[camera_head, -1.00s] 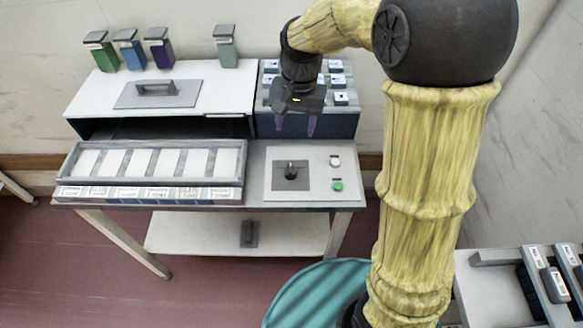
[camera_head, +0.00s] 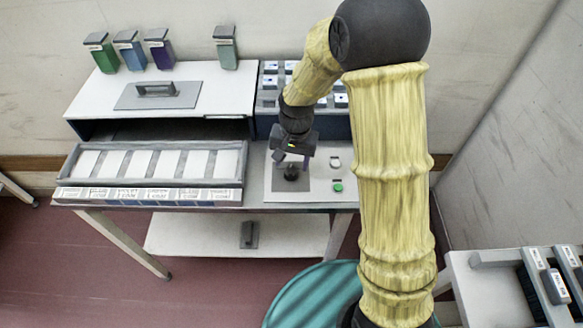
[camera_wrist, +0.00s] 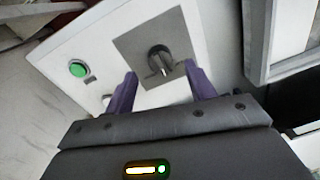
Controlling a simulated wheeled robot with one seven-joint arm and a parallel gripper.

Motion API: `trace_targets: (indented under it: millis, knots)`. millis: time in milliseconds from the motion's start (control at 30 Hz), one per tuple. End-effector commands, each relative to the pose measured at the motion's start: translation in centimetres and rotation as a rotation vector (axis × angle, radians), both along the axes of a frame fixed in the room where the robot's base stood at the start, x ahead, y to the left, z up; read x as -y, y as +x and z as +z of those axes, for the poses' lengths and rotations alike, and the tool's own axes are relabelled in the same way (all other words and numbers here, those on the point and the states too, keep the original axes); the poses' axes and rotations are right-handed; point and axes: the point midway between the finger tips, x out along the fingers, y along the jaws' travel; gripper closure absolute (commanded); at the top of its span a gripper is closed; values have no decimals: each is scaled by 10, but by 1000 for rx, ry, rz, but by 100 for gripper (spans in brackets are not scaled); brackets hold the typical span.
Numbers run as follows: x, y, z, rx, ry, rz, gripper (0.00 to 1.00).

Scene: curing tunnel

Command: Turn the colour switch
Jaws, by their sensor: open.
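The colour switch is a dark rotary knob (camera_head: 291,172) on a grey square plate (camera_head: 279,184) set in a pale control panel at the right of the bench. In the wrist view the knob (camera_wrist: 160,60) shows on its plate (camera_wrist: 128,45), with a light pointer edge. My gripper (camera_head: 292,162) is just above and behind the knob in the head view. In the wrist view my gripper (camera_wrist: 160,85) is open, its two purple fingers apart, with the knob beyond and between their tips. The fingers do not appear to touch it; the exact gap is unclear.
A green button (camera_head: 338,187) and a white button (camera_head: 335,162) sit right of the knob. A tray with pale panels (camera_head: 245,160) lies to the left. A blue rack (camera_head: 264,125) stands behind my gripper. A white tunnel housing (camera_head: 215,85) is at the back left.

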Motion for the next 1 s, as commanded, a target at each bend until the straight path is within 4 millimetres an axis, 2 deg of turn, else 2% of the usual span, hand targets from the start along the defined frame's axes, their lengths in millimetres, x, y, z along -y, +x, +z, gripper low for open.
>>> trace_targets:
  millis: [100,200,333,567,600,800,833,1000]
  knots:
    - [-1,-1,-21,-5,-1,-1,45]
    - [-2,-1,-32,-4,-1,-2,45]
    - [-2,0,-39,-1,0,-1,45]
    - [-2,0,-40,0,0,-1,45]
    - [-2,0,-40,0,0,-1,47]
    - [-2,0,-40,0,0,-1,86]
    - [-2,0,-40,0,0,-1,90]
    - [-2,0,-40,0,1,3,90]
